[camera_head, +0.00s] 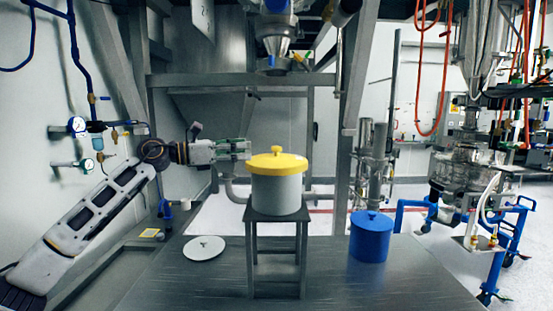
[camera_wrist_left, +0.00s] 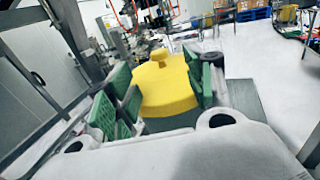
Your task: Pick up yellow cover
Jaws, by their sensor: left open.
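The yellow cover (camera_head: 278,163) sits on top of a grey-white pot (camera_head: 276,193), with a small knob on its top. The pot stands on a dark metal stand (camera_head: 277,218). My left gripper (camera_head: 241,149) comes in from the left and is open, with its fingertips beside the left edge of the cover at about knob height. In the left wrist view the cover (camera_wrist_left: 168,85) shows ahead and between the green finger pads. I cannot tell whether any finger touches it. My right gripper is not in view.
A blue lidded container (camera_head: 370,238) stands on the grey platform right of the stand. A white round disc (camera_head: 204,248) lies on the platform at the left. A metal frame (camera_head: 240,80) and a hanging metal nozzle (camera_head: 276,40) are above and behind the pot.

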